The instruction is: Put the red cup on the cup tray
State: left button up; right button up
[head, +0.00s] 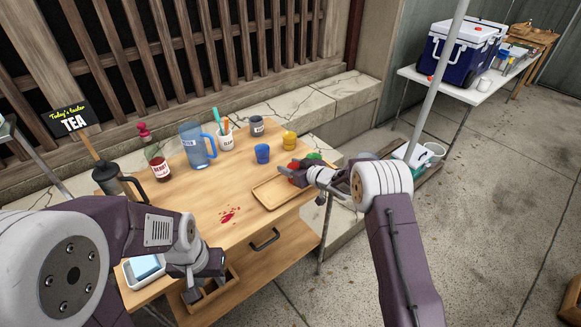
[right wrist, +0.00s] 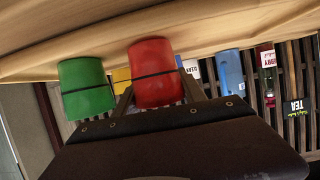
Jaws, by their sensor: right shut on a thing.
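The red cup (right wrist: 155,75) is between the fingers of my right gripper (right wrist: 158,98), which is shut on it. In the head view, the red cup (head: 293,174) is mostly hidden by my right gripper (head: 305,173), at the back right corner of the wooden cup tray (head: 262,196). I cannot tell whether the cup touches the tray. The green cup (head: 314,156) is just behind the gripper; it also shows beside the red cup in the right wrist view (right wrist: 84,88). My left gripper (head: 208,272) hangs by the table's front left; its fingers are unclear.
A blue cup (head: 262,154), yellow cup (head: 290,140) and grey cup (head: 257,126) stand behind the tray. A blue pitcher (head: 198,148), berry bottle (head: 159,166) and utensil cup (head: 225,138) stand farther left. A red spill (head: 229,215) marks the table left of the tray.

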jog(key=shift+f, duration=0.1)
jog(key=o, duration=1.3)
jog(key=shift+r, duration=0.2)
jog(key=v, duration=1.2)
